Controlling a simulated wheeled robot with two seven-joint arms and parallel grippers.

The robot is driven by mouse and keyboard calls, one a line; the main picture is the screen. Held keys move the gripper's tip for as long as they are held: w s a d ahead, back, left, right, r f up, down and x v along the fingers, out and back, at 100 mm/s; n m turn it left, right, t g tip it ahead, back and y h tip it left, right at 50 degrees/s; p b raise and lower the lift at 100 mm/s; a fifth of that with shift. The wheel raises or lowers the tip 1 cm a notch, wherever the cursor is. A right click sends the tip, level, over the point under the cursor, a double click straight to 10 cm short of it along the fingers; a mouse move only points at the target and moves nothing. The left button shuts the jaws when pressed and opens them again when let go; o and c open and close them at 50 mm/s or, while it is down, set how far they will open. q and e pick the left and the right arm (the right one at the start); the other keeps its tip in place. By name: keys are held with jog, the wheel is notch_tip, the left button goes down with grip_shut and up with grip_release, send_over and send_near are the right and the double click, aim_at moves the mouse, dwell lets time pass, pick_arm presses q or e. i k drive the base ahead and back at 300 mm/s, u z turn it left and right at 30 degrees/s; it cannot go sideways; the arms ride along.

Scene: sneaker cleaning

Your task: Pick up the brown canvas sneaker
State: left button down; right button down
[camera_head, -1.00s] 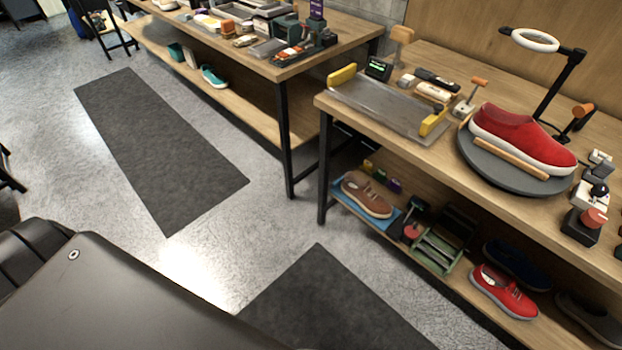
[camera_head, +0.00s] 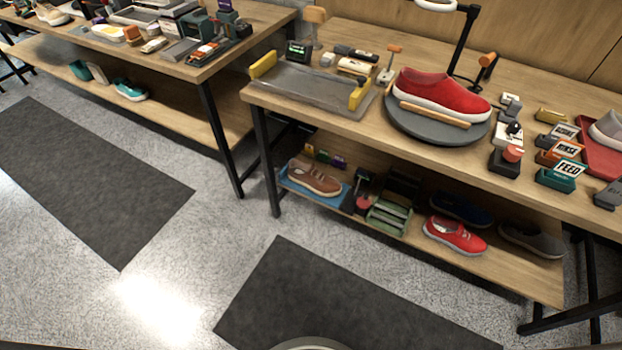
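The brown canvas sneaker (camera_head: 315,178) has a pale sole. It rests on a blue mat or tray (camera_head: 297,186) at the left end of the lower shelf (camera_head: 470,262) of the right-hand workbench. The tabletop overhangs it, and its upper side and flank show. Neither of my grippers shows in the head view, so whether they are open or shut is hidden.
A red sneaker (camera_head: 440,92) sits on a grey turntable (camera_head: 408,128) on the bench top. A green rack (camera_head: 387,216) and another red sneaker (camera_head: 455,236) share the lower shelf. A black bench leg (camera_head: 265,160) stands just left of the sneaker. The floor mat (camera_head: 330,300) in front is clear.

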aim_at(306, 175)
jog(key=k, duration=0.65)
jog(key=u, duration=0.2)
jog(key=i, duration=0.65)
jog(key=z, duration=0.6)
jog(key=i, duration=0.5)
jog(key=z, duration=0.6)
